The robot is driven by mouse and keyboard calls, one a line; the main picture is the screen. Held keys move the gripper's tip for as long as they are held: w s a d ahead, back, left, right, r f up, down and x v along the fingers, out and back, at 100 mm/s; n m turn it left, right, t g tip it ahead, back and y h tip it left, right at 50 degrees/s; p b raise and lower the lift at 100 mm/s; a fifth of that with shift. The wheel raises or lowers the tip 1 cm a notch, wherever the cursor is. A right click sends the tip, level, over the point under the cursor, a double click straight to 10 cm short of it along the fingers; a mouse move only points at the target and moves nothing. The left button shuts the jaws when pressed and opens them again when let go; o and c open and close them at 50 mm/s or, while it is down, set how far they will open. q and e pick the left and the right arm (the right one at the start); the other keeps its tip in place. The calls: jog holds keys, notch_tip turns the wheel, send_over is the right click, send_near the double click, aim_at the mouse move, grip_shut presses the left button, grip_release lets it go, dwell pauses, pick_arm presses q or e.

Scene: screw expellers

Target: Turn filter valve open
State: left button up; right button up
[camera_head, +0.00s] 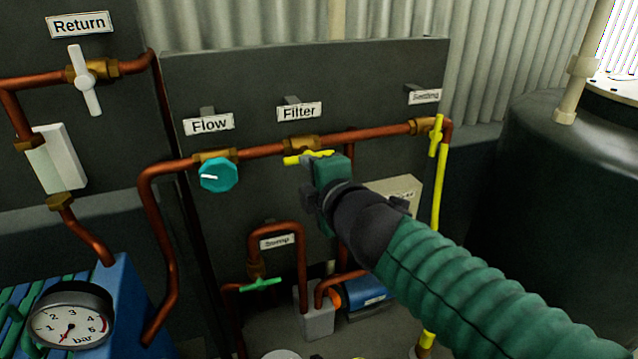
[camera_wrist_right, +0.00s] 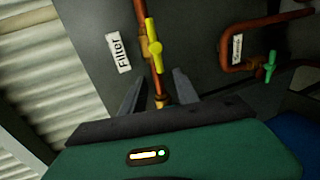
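The filter valve has a yellow handle (camera_head: 296,160) on the copper pipe below the "Filter" label (camera_head: 299,112). The handle lies roughly along the pipe. In the right wrist view the yellow handle (camera_wrist_right: 153,45) shows just beyond the fingertips, near the "Filter" label (camera_wrist_right: 119,53). My right gripper (camera_head: 307,175) is close in front of the valve and hides part of the handle in the head view. In the right wrist view its two fingers (camera_wrist_right: 159,80) stand apart with nothing clearly between them but the pipe behind. My left gripper is not in view.
The teal flow knob (camera_head: 218,175) is left of the filter valve. A yellow settling valve handle (camera_head: 436,136) is at right. A green sump handle (camera_head: 261,284) is below. A white return handle (camera_head: 84,80) and a pressure gauge (camera_head: 71,318) are at left.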

jog(key=v, duration=0.5)
jog(key=shift+s+p, duration=0.15)
jog(key=shift+p, duration=0.25)
jog(key=s+d+f+m+g+h+p, duration=0.2)
jog(key=s+d+f+m+g+p, duration=0.1)
jog(key=d+f+m, duration=0.55)
jog(key=s+d+f+m+g+h+p, duration=0.25)
jog(key=d+f+m+g, duration=0.2)
jog(key=f, duration=0.75)
jog(key=s+d+f+m+g+p, duration=0.2)
jog(key=s+d+f+m+g, duration=0.2)
jog(key=s+f+m, duration=0.4)
jog(key=s+f, duration=0.2)
jog(key=s, duration=0.2)
jog(key=shift+s+d+f+m, duration=0.2)
jog(key=shift+d+f+m, duration=0.05)
jog(key=shift+d+m, duration=0.15)
